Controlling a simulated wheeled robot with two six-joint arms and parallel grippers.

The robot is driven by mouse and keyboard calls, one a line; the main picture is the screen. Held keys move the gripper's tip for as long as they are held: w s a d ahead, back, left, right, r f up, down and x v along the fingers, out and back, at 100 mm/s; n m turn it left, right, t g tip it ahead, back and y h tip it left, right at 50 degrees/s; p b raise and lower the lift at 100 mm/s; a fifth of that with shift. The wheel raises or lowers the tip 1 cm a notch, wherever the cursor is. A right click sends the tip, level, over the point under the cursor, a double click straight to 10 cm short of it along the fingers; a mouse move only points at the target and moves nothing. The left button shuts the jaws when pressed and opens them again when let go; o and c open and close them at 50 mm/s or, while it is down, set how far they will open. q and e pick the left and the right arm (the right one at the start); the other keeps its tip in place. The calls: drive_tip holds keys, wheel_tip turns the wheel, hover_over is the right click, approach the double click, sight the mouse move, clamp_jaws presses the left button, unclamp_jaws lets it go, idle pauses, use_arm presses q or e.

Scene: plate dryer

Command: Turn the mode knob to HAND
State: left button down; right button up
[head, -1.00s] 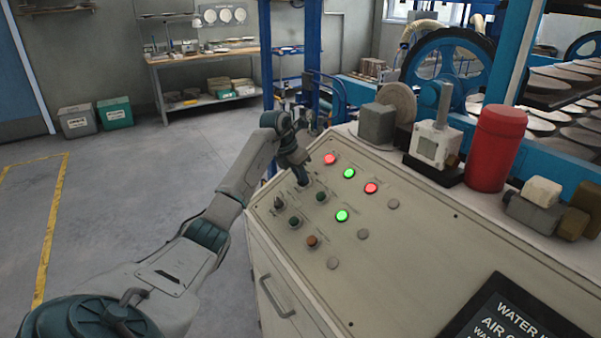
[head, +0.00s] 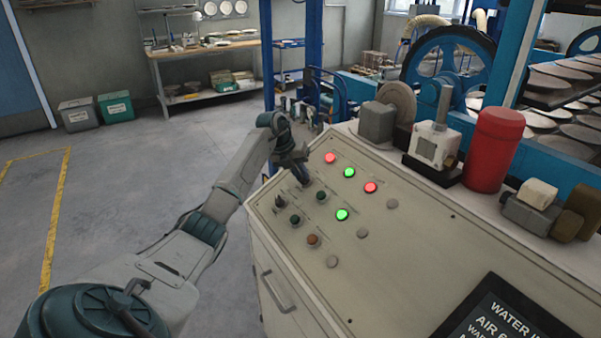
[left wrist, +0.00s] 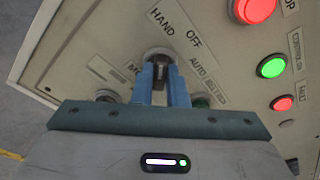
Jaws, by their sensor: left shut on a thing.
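The mode knob (left wrist: 159,62) is a dark knob on a pale round base, on the sloped panel. In the left wrist view the labels HAND (left wrist: 161,20), OFF (left wrist: 194,40) and AUTO (left wrist: 204,65) stand around it. My left gripper (head: 303,182) reaches down to the panel's upper left. In the left wrist view its blue fingers (left wrist: 162,72) are shut on the knob, one on each side. They partly cover it, so I cannot tell for sure which label it points to. In the head view the gripper hides the knob. My right gripper is not in view.
Close by on the panel are another dark selector (head: 280,203), a dark green button (head: 321,196), and lit red (head: 330,158) and green (head: 349,173) lamps. A red cylinder (head: 494,149) and a grey box (head: 377,122) stand along the panel's back. Open floor lies left.

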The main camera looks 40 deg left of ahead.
use_arm(q)
drive_tip(key=shift+a+r, duration=0.1)
drive_tip(key=c, duration=1.4)
unclamp_jaws()
drive_tip(key=shift+c, duration=0.2)
drive_tip(key=shift+s+a+r, duration=0.1)
drive_tip(key=shift+s+r, duration=0.05)
drive_tip(key=shift+r, duration=0.1)
drive_tip(key=b+v, duration=0.3)
drive_tip(key=v, duration=0.7)
drive_tip(key=shift+s, duration=0.1)
